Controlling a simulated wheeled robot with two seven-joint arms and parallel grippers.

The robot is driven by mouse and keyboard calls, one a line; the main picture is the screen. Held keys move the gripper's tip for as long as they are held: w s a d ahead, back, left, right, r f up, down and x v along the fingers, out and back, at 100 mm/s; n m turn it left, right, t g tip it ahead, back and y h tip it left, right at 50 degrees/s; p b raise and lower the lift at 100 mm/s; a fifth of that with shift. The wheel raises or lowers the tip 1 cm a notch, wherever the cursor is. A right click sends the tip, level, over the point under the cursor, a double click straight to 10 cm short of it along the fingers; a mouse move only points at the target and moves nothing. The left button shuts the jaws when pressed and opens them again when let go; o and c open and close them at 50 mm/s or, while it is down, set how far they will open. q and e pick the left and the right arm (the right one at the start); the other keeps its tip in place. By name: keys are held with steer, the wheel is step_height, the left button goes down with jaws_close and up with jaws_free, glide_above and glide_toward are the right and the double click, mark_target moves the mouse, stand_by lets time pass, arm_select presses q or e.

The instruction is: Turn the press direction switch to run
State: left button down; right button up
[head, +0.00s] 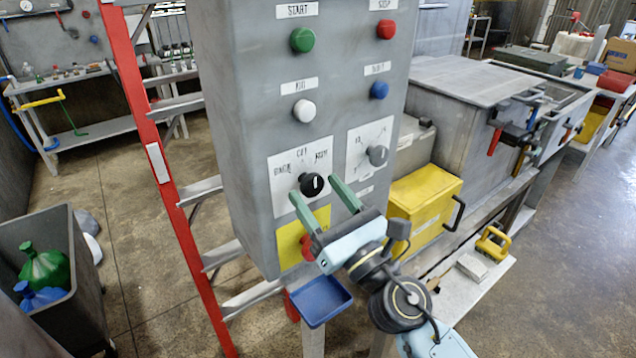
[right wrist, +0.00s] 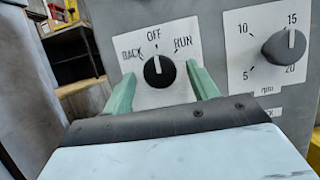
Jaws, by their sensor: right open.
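The press direction switch is a round black knob (head: 311,184) on a white plate marked BACK, OFF and RUN, on the front of the grey control box (head: 235,120). In the right wrist view the knob (right wrist: 160,71) has its white mark pointing up, close to OFF. My right gripper (head: 317,191) is open in front of the plate. In the right wrist view its green fingers (right wrist: 160,80) stand on either side of the knob, with visible gaps; I cannot tell how far the tips are from the plate. My left gripper is not in view.
A grey numbered dial (head: 377,156) sits right of the switch. Green (head: 303,40), red (head: 386,29), white (head: 304,111) and blue (head: 379,90) buttons are above. A red emergency button on a yellow plate (head: 293,244) is below. A red ladder (head: 160,180) stands left.

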steer(key=shift+w+a+r, duration=0.2)
steer(key=shift+w+a, duration=0.1)
steer(key=shift+w, duration=0.05)
steer(key=c, duration=1)
steer(key=shift+m, duration=0.5)
steer(key=m+h+p, duration=0.1)
steer(key=m, duration=0.2)
steer(key=m+t+h+p, duration=0.1)
steer(key=m+h, duration=0.1)
steer(key=m, duration=0.1)
steer(key=shift+s+a+r+t+h, duration=0.1)
steer(key=shift+t+h, duration=0.2)
steer(key=m+h+p, duration=0.1)
steer(key=m, duration=0.2)
steer(key=m+h+p, duration=0.1)
steer(key=m, duration=0.2)
steer(key=shift+a+m+h, duration=0.1)
steer(key=shift+m+h, duration=0.3)
steer(key=shift+p, duration=0.3)
